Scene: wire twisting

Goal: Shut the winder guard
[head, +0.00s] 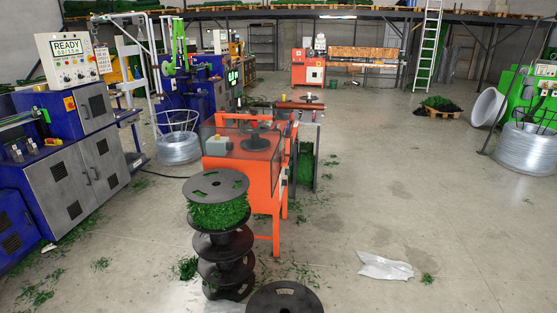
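The orange winder (262,186) stands near the middle of the head view on orange legs. A smoky see-through guard (238,151) shows around its top, and I cannot tell whether it is open or shut. A dark reel (256,143) and a small grey box show behind the clear panel. My gripper and arm are not in view, so how they stand relative to the guard is hidden.
A stack of black reels (225,262), the top one wound with green, stands right in front of the winder. Another reel (284,299) lies at the bottom edge. Blue-grey cabinets (70,185) line the left. A white sheet (385,267) lies on otherwise open floor at right.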

